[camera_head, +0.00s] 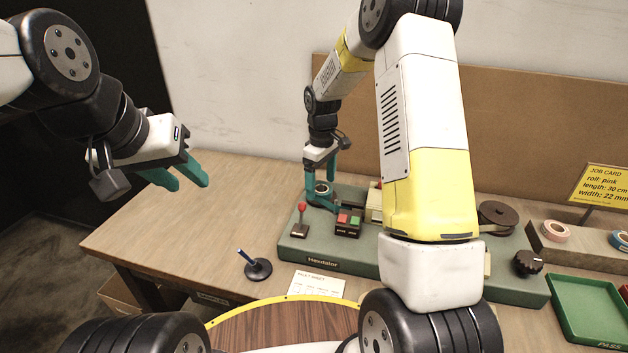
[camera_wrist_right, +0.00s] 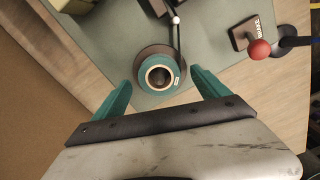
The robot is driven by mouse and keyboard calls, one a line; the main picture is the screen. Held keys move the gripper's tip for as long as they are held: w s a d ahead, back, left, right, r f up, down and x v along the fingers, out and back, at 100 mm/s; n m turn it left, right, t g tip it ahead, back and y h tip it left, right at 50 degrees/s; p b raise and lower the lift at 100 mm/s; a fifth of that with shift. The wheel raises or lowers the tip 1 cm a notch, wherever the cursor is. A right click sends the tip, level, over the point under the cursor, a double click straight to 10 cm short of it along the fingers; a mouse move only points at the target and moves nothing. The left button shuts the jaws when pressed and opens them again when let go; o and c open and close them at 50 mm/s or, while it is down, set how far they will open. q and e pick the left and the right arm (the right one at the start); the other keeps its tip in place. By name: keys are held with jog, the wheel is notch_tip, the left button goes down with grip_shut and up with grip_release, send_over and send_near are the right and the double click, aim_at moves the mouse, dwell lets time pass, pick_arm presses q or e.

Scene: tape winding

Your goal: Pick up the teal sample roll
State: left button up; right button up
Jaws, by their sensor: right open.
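The teal sample roll (camera_wrist_right: 158,92) has a pale core and a dark centre hole. It sits on a dark round plate (camera_wrist_right: 150,52) on the green machine. In the head view the roll (camera_head: 322,191) shows small between my right fingers. My right gripper (camera_wrist_right: 160,80) is open, with its teal fingers on either side of the roll and visible gaps between. In the head view my right gripper (camera_head: 321,180) points down over the machine's left end. My left gripper (camera_head: 191,186) is open and empty, in the air over the left side of the table.
The green machine (camera_head: 340,258) carries a red-knobbed lever (camera_head: 301,220) and red and green buttons (camera_head: 348,220) close to my right gripper. A blue pin on a black base (camera_head: 258,268) stands at front left. Pink roll (camera_head: 556,231), green tray (camera_head: 592,310) and job card (camera_head: 602,184) are right.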

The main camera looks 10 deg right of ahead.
jog(key=shift+f, duration=0.8)
jog(key=c, duration=1.4)
